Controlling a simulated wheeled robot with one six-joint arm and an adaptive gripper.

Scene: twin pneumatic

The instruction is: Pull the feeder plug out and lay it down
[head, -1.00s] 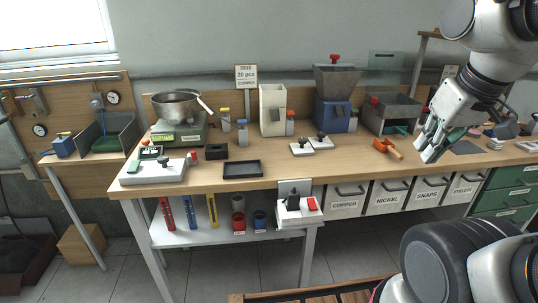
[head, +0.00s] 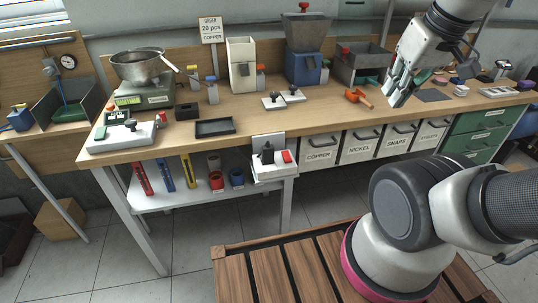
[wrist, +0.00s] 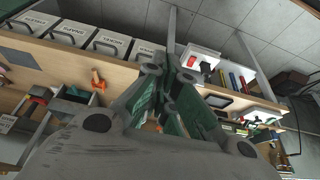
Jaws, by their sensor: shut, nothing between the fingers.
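My gripper (head: 398,92) is shut and empty, hanging above the right part of the bench, right of the grey bin. Its closed fingers also show in the wrist view (wrist: 170,80). A blue machine with a grey hopper (head: 305,35) stands at the back of the bench; a red knob sits on its top. A grey sloped bin (head: 360,66) with a red knob at its left stands to the right of it. At the far left a similar open bin (head: 68,100) has a blue hose. I cannot tell which part is the feeder plug.
An orange scoop (head: 358,96) lies on the wooden bench (head: 260,105) left of my gripper. A scale with a metal bowl (head: 140,66), a cream box (head: 241,62) and a black tray (head: 214,127) stand further left. Labelled drawers (head: 361,146) hang under the bench.

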